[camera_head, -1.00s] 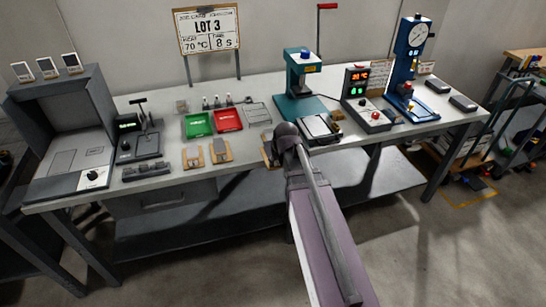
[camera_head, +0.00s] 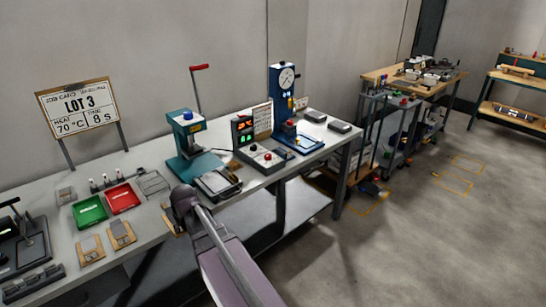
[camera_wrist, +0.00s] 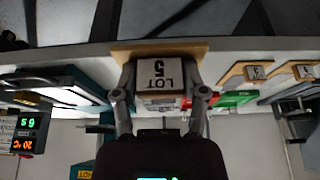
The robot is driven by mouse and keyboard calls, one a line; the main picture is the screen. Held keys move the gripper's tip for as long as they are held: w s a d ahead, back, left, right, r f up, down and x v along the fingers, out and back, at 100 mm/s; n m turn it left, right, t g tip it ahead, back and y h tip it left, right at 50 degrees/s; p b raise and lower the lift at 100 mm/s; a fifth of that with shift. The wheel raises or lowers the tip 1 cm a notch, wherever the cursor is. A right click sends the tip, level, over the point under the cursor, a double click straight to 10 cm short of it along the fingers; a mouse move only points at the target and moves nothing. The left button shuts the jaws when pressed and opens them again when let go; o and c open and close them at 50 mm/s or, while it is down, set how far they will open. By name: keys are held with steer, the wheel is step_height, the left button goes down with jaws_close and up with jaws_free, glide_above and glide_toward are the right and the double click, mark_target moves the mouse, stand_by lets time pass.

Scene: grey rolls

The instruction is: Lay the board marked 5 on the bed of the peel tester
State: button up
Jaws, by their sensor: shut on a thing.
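The board marked 5 is a tan wooden plate (camera_wrist: 195,48) with a pale block labelled LOT 5 (camera_wrist: 160,76). In the wrist view my gripper (camera_wrist: 160,94) is shut on it, one finger on each side of the block. In the head view my wrist mostly hides the board; a tan edge (camera_head: 169,224) shows beside it, by the bench front. The peel tester (camera_head: 283,95) is a blue stand with a round dial at the right end of the bench.
A control box with lit displays (camera_head: 246,133) and a teal press (camera_head: 187,140) stand between my gripper and the tester. Two other boards (camera_head: 91,249) (camera_head: 122,235) lie left, near green (camera_head: 89,211) and red (camera_head: 122,198) trays. Dark pads (camera_head: 340,127) lie right of the tester.

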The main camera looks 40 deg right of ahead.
steer(key=shift+r+p, duration=1.45)
steer(key=shift+r, duration=0.4)
steer(key=shift+a, duration=0.1)
